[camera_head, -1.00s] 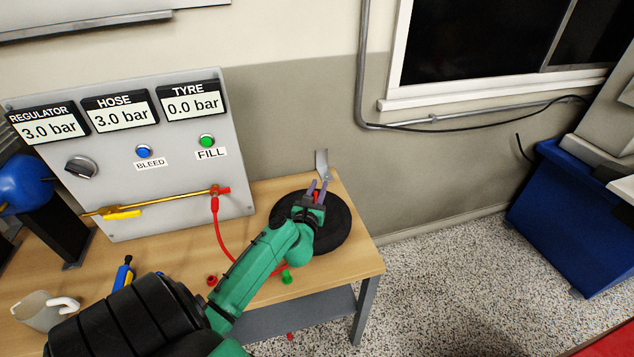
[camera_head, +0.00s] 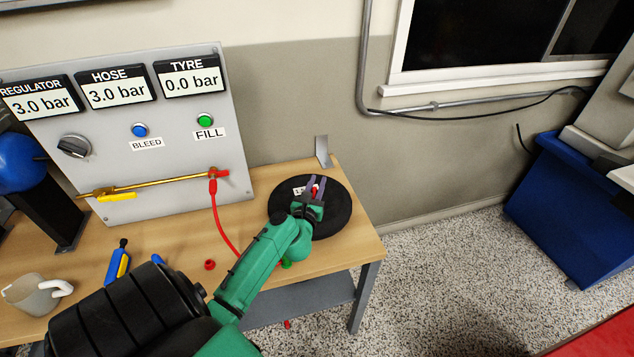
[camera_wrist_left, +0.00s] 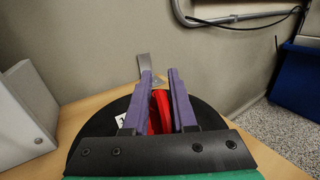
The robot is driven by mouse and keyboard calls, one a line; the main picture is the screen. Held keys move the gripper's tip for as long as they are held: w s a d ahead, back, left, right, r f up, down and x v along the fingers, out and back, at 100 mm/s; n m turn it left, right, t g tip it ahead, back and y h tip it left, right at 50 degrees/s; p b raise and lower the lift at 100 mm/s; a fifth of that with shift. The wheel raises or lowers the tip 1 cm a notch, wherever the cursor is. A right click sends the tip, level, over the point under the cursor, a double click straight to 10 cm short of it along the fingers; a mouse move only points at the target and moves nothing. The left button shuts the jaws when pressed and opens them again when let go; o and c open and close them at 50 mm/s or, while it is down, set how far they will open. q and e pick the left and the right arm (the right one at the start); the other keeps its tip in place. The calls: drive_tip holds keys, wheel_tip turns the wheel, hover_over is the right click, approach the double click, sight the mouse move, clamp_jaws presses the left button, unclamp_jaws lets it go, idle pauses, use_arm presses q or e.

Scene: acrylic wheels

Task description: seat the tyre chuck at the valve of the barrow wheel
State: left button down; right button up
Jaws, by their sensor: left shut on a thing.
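The barrow wheel (camera_head: 337,222), a black tyre, lies flat on the bench's right end. My left gripper (camera_head: 315,182) is over its far half, with purple fingers pointing away from me. In the left wrist view the gripper (camera_wrist_left: 160,80) is shut on a red piece, the tyre chuck (camera_wrist_left: 158,108), held between the fingers. The wheel (camera_wrist_left: 92,130) shows dark behind and below them. The valve cannot be made out, and I cannot tell whether the chuck touches it. The tyre display (camera_head: 190,79) reads 0.0 bar. My right gripper is out of view.
A red hose (camera_head: 222,225) hangs from the panel (camera_head: 175,150) and runs behind my arm. A grey upright plate (camera_head: 322,151) stands beyond the wheel. A mug (camera_head: 35,295), a blue-yellow tool (camera_head: 118,263) and a red cap (camera_head: 210,264) lie left of my arm.

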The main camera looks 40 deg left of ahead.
use_arm(q)
drive_tip(key=shift+f, duration=0.1)
idle(0.4)
drive_tip(key=shift+p, duration=0.3)
idle(0.5)
drive_tip(key=shift+p, duration=0.3)
drive_tip(key=shift+f+b, duration=1.05)
drive_tip(key=shift+f, duration=0.1)
idle(0.3)
drive_tip(key=c, duration=0.6)
unclamp_jaws()
drive_tip(key=shift+c, duration=0.2)
